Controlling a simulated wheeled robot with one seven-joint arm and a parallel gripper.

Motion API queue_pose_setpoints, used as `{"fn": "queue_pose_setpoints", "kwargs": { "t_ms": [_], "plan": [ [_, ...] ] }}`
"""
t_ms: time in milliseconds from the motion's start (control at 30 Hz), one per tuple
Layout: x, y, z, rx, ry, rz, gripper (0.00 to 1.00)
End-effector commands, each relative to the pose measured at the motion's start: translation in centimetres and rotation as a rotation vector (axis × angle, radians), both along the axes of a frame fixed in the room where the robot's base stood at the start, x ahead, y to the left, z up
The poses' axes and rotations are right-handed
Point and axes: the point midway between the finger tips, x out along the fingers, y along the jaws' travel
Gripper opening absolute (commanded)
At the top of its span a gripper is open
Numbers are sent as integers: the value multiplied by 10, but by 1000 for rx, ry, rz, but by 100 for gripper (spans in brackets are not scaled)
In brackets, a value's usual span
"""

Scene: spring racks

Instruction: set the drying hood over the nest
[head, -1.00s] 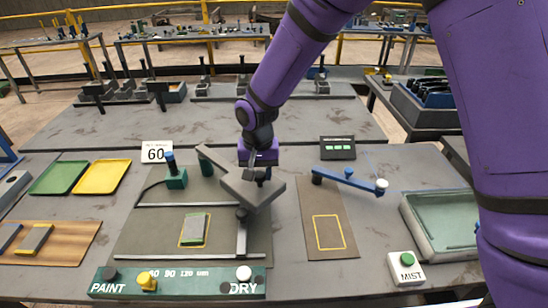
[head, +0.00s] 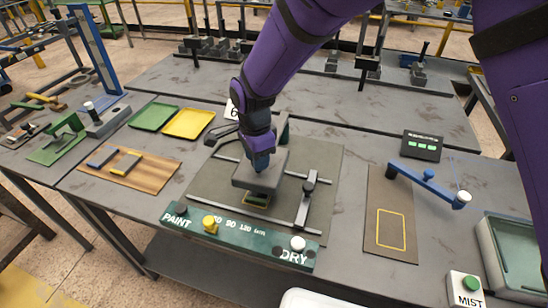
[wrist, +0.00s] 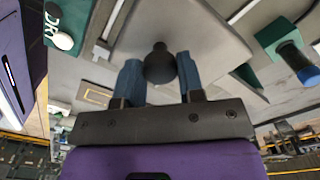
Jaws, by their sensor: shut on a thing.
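The drying hood (head: 247,178) is a thick grey square slab with a black knob (wrist: 160,64) on top. My gripper (head: 262,160) is shut on this knob, and the wrist view shows its blue fingers on either side. The nest (head: 256,204) is a small yellow-outlined rectangle with a green-edged piece on the dark mat. The hood hangs over the nest and hides most of it; only the near part shows below the hood's front edge. How big the gap between them is I cannot tell. A dark green arm or post (head: 284,127) stands behind the hood.
A green PAINT/DRY panel (head: 238,236) with knobs lies in front of the mat. A dark slider on a rail (head: 308,190) is close on the right. Green (head: 153,116) and yellow (head: 188,123) trays are at left. A blue arm (head: 428,184) is at right.

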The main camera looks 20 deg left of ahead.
Motion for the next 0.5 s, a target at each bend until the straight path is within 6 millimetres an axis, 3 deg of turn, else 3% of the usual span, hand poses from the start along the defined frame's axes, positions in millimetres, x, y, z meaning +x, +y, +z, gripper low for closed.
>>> {"fn": "queue_pose_setpoints", "kwargs": {
  "t_ms": [500],
  "plan": [
    [1,15,1,5,-3,-50,0]
  ]
}}
